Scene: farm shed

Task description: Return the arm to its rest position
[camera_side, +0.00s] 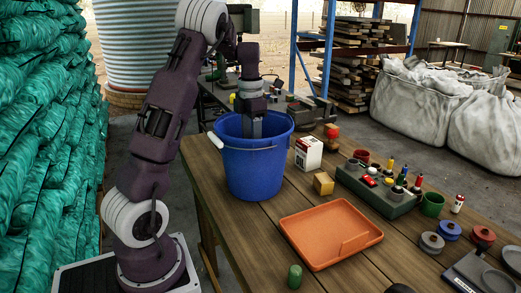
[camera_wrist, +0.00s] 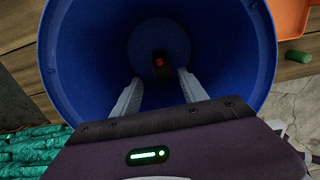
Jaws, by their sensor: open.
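My arm reaches over the table, and my gripper (camera_wrist: 158,88) points down into the mouth of a blue bucket (camera_side: 255,171). In the wrist view its two fingers stand apart, with nothing between them. The bucket (camera_wrist: 85,60) fills most of that view. A small dark thing with a red-orange spot (camera_wrist: 159,64) lies on the bucket's floor, below the fingertips; I cannot tell what it is. In the side view the bucket's front wall hides the fingertips.
An orange tray (camera_side: 300,226), a green cylinder (camera_side: 295,276), a yellow-brown block (camera_side: 323,183) and a white box (camera_side: 308,153) are on the wooden table. A grey-green holder (camera_side: 375,192) with several small items stands farther right. Teal sacks (camera_side: 45,130) are stacked at left.

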